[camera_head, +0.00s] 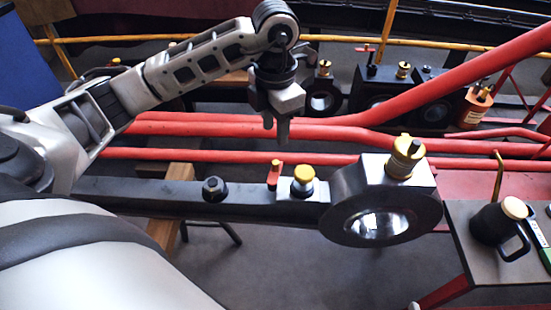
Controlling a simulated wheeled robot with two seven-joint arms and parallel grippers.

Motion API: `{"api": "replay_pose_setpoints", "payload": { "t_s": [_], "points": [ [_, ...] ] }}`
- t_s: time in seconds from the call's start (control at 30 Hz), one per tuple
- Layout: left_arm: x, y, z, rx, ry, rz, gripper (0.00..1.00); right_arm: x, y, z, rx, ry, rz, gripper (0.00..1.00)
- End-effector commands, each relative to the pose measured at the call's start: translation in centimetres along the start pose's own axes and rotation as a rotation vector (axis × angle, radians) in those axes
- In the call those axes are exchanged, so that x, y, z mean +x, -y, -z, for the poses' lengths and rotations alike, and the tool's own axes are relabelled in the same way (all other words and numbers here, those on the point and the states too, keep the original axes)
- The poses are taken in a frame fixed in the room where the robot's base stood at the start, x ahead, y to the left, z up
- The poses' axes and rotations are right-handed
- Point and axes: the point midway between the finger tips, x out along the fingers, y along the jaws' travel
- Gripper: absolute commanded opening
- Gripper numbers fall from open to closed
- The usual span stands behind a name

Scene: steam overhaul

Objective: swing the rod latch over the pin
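A black rod (150,194) runs across the middle and ends at the right in a round eye (338,215) with a bright bore. A small red upright piece (274,174), perhaps the latch, stands on the rod. Just right of it is a yellow-capped fitting (303,178) on a pale block, perhaps the pin. I cannot tell for sure which parts are the latch and pin. My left gripper (277,130) points down above the red piece, apart from it. Its fingers are seen nearly edge-on, so their gap is unclear. My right gripper is out of view.
A brass oil cup (405,157) tops the rod's eye. A dark nut (214,189) sits on the rod further left. Red rods (230,132) run behind. A small table (465,255) at the right holds a black can (492,225). A yellow rail (345,38) crosses the back.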

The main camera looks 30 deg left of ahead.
Motion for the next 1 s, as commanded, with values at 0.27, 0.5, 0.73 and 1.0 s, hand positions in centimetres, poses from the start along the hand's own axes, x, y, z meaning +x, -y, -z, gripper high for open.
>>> {"api": "replay_pose_setpoints", "payload": {
  "t_s": [0.27,0.5,0.73,1.0],
  "points": [
    [6.2,0.1,0.0,0.0,-0.002,0.004,0.38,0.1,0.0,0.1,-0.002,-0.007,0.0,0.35],
    [9.3,0.1,0.0,0.0,0.0,0.003,0.38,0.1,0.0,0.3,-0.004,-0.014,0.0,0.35],
    [10.0,0.1,-0.1,0.002,0.002,0.003,0.38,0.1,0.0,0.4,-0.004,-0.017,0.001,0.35],
    [10.0,0.1,-0.1,0.001,0.002,0.002,0.13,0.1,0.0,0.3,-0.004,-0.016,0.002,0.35]
  ]
}}
